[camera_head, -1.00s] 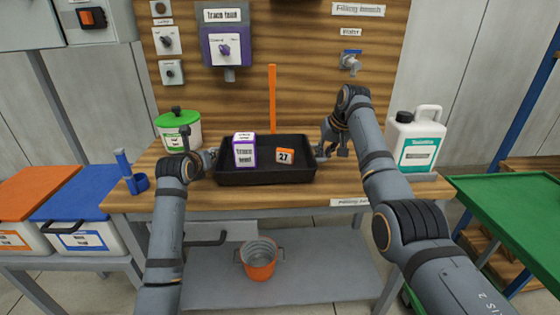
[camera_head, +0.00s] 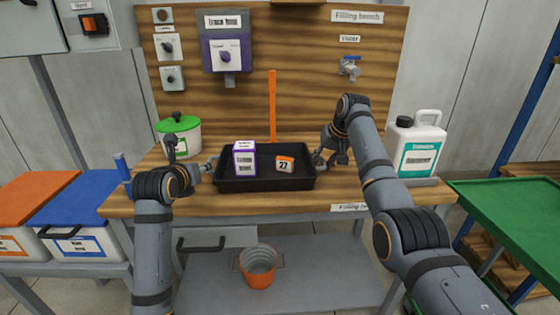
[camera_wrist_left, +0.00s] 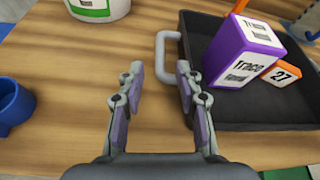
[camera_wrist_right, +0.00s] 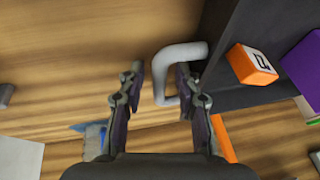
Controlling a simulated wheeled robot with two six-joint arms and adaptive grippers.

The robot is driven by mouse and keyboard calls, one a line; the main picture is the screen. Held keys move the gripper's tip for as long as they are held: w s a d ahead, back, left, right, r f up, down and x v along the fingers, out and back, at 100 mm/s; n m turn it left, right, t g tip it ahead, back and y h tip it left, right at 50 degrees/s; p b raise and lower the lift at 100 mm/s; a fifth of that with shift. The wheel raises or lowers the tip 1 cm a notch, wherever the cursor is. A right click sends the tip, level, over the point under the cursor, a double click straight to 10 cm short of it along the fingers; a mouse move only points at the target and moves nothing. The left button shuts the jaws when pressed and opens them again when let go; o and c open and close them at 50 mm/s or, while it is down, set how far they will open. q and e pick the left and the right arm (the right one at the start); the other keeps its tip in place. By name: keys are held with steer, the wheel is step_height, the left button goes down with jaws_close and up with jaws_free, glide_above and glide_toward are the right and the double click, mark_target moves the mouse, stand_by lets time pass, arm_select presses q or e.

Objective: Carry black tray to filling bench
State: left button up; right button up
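The black tray (camera_head: 265,182) sits flat on the wooden filling bench (camera_head: 130,205). It holds a purple-and-white box (camera_head: 244,160) and a small orange block marked 27 (camera_head: 285,164). My left gripper (camera_wrist_left: 160,70) is open at the tray's left side, with the pale left handle (camera_wrist_left: 162,60) in front of and between its fingertips, not clamped. My right gripper (camera_wrist_right: 160,70) is open at the right side. The pale right handle (camera_wrist_right: 160,80) lies between its fingers, close to one finger; I cannot tell whether they touch.
A white jug (camera_head: 416,150) stands at the bench's right end. An orange upright bar (camera_head: 272,105) rises behind the tray. A green surface (camera_head: 520,215) is at right.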

arm_select(q)
steer(key=v, duration=0.4)
steer(key=shift+s, duration=0.2)
arm_select(e)
steer(key=v, duration=1.2)
